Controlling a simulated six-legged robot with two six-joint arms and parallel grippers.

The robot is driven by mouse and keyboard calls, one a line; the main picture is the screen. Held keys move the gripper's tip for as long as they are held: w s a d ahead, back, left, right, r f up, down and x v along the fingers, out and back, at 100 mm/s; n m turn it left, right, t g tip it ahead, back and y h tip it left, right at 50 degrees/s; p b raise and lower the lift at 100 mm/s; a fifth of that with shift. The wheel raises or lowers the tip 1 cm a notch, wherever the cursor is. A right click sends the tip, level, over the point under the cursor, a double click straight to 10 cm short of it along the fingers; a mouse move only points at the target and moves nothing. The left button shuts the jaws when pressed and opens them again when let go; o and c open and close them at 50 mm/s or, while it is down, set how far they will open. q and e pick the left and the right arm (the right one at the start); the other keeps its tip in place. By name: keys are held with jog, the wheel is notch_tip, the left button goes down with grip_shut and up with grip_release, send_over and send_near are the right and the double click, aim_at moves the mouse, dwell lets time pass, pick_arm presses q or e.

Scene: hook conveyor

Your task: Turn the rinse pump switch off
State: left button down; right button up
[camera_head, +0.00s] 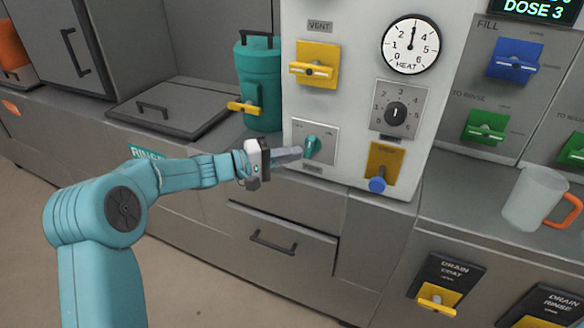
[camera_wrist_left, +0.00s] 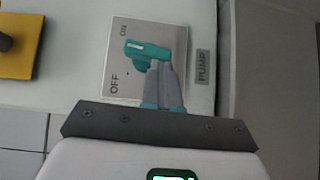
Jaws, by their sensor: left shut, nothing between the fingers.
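The rinse pump switch is a teal rotary knob (camera_head: 313,147) on a pale square plate low on the white panel, above a small label. In the left wrist view the teal knob (camera_wrist_left: 148,50) shows close up, its bar lying nearer the ON mark than the OFF mark. The plate (camera_wrist_left: 118,62) carries both marks, and a PUMP label (camera_wrist_left: 202,67) is beside it. My left gripper (camera_head: 298,153) is shut and empty, its fingertips right at the knob; they also show in the left wrist view (camera_wrist_left: 167,72). I cannot tell whether they touch. My right gripper is out of view.
On the same panel are a yellow VENT handle (camera_head: 315,68), a HEAT gauge (camera_head: 410,45), a black dial (camera_head: 396,113) and a yellow plate with a blue knob (camera_head: 377,184). A teal canister (camera_head: 260,85) stands close left. A clear mug (camera_head: 537,198) stands at right.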

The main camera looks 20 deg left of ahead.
aim_at(309, 158)
pick_arm(q)
jog(key=f+n+t+b, duration=0.1)
jog(key=n+b, duration=0.1)
jog(key=b, duration=0.2)
jog(key=d+n+t+h+b, duration=0.1)
jog(key=n+t+b, duration=0.1)
jog(key=b, duration=0.2)
jog(key=d+f+n+t+h+b, duration=0.1)
jog(key=n+t+b, duration=0.1)
jog(key=b, duration=0.3)
jog(key=shift+f+n, duration=0.35)
jog(key=shift+n, duration=0.25)
jog(key=shift+d+r+n+t+b, duration=0.1)
jog(key=shift+d+n+t+b, duration=0.1)
jog(key=shift+n+t+b, duration=0.6)
jog(key=shift+m+b, duration=0.3)
